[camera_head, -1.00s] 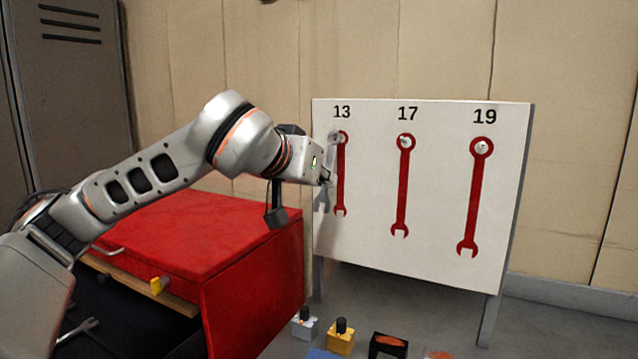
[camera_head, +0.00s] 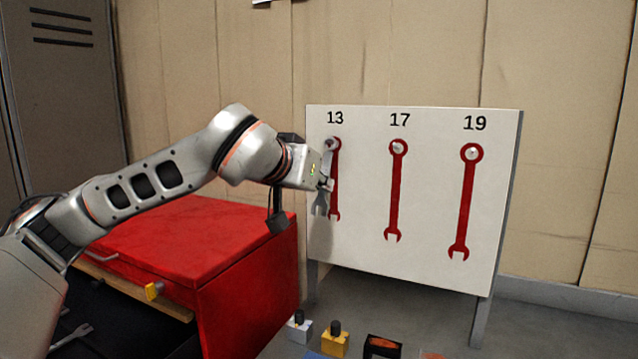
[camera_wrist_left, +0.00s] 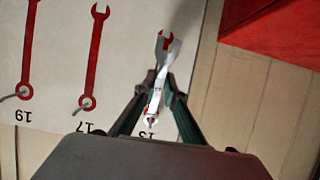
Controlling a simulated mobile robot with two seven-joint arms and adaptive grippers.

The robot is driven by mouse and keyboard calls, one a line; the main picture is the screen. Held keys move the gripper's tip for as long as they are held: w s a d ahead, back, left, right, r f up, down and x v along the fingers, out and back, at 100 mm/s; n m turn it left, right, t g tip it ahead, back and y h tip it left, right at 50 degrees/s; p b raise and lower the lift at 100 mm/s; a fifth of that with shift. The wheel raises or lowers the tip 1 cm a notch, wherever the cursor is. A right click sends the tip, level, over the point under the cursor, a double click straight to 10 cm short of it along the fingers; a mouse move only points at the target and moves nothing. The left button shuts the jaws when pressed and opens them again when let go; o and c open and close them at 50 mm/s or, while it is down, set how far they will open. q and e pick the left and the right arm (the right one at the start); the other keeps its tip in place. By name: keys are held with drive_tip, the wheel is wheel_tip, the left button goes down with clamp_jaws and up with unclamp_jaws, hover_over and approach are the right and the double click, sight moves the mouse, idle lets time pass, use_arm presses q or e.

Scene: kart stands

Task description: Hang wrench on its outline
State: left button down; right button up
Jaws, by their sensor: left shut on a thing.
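A silver wrench (camera_head: 320,199) is held upright, slightly tilted, by my left gripper (camera_head: 327,184), which is shut on its shaft in front of the white board (camera_head: 430,230). The wrench's ring end is at the top, close to the peg of the red outline (camera_head: 335,182) under "13". Its open jaw end hangs down, left of the outline. In the left wrist view the wrench (camera_wrist_left: 158,90) lies between the fingers, with its ring near the peg and its shaft largely over the red outline. I cannot tell whether the peg is through the ring. My right gripper is not in view.
The red outlines under "17" (camera_head: 394,200) and "19" (camera_head: 465,205) have bare pegs. A red cabinet (camera_head: 250,285) with an open drawer stands left of the board; another wrench (camera_head: 72,334) lies at lower left. Several small objects, including a yellow one (camera_head: 335,345), are at the bottom.

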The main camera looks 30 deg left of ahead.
use_arm(q)
drive_tip(key=c, duration=2)
unclamp_jaws()
drive_tip(key=v, duration=1.2)
drive_tip(key=shift+d, duration=0.1)
